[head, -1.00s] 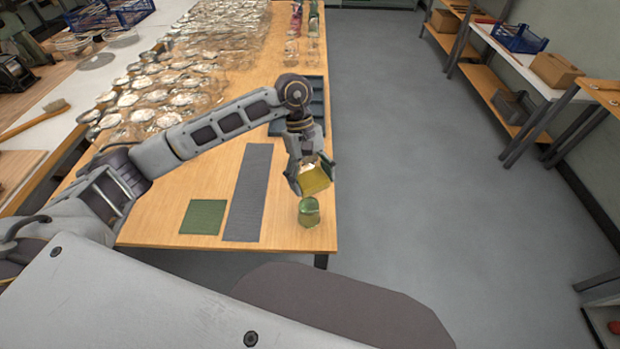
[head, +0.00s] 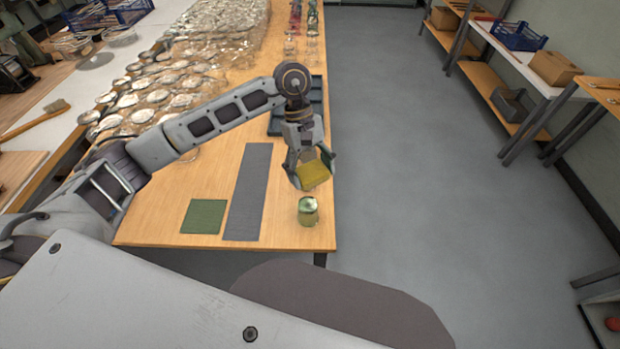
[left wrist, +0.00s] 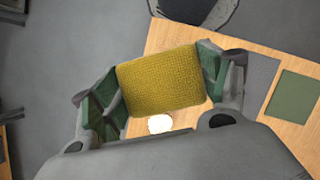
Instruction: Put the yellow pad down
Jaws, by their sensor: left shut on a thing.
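The yellow pad (head: 313,175) is held in my left gripper (head: 312,172) above the right edge of the wooden table. In the left wrist view the yellow pad (left wrist: 161,80) spans between the two green-lined fingers of my left gripper (left wrist: 160,82), touching both. A green jar (head: 308,211) stands on the table just below the pad in the head view. A green square mat (head: 204,216) lies flat at the table's front left. My right gripper is not in view.
A long grey mat (head: 249,190) lies beside the green mat on the wooden table (head: 285,238). Many glass jars and lids (head: 150,98) crowd the far left. A dark tray (head: 317,95) is partly behind my arm. Open floor lies right.

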